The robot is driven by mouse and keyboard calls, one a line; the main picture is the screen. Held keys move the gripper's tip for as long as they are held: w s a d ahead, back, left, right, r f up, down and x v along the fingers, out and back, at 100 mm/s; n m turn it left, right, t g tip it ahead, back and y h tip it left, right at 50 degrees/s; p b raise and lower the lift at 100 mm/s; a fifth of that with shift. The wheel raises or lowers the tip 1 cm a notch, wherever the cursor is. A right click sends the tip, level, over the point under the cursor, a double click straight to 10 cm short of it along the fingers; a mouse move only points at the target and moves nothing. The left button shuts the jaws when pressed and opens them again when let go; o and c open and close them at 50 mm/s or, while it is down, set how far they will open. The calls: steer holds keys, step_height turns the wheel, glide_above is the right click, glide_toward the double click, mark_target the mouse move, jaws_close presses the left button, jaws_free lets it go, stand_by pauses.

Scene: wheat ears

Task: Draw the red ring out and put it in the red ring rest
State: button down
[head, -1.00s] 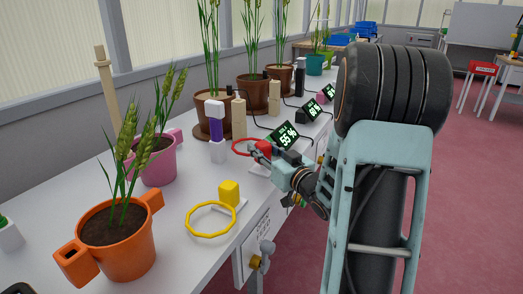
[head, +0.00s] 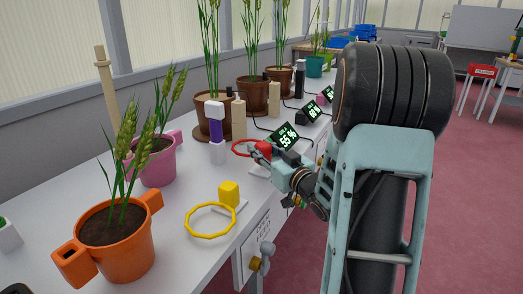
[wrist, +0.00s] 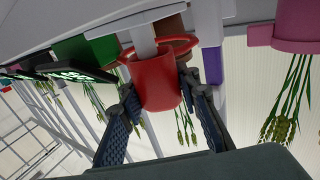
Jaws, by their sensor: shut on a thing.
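The red ring (head: 240,148) is a thin loop with a thick red grip block (head: 263,147). In the head view it is over the white bench, beside the 55 % display, with the loop pointing left. My gripper (head: 259,153) is shut on the grip block. In the wrist view the block (wrist: 157,83) sits between the two dark fingers, and part of the loop (wrist: 184,41) shows behind it. A pale post or bar (wrist: 143,40) shows at the loop; I cannot tell whether it passes through. I cannot tell which white support is the red ring rest.
A yellow ring (head: 211,234) with a yellow block lies in front. An orange pot (head: 126,247) and pink pot (head: 157,168) of wheat stand left. A purple-and-white post (head: 216,128), wooden blocks (head: 239,118) and brown pots stand behind. Displays (head: 287,136) line the right edge.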

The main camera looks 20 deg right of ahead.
mark_target(271, 161)
steer(key=shift+d+f, duration=0.1)
steer(key=shift+d, duration=0.65)
steer(key=shift+s+f+b, duration=0.1)
steer(key=shift+f+b, duration=1.2)
steer(key=shift+f, duration=0.1)
steer(key=c, duration=1.4)
jaws_free()
steer(key=shift+o, duration=0.2)
steer(key=shift+a, duration=0.15)
steer(key=s+d, duration=0.1)
steer(key=s, duration=1.1)
steer(key=shift+d, duration=0.15)
steer(key=shift+w+r, duration=0.1)
steer(key=shift+w, duration=0.05)
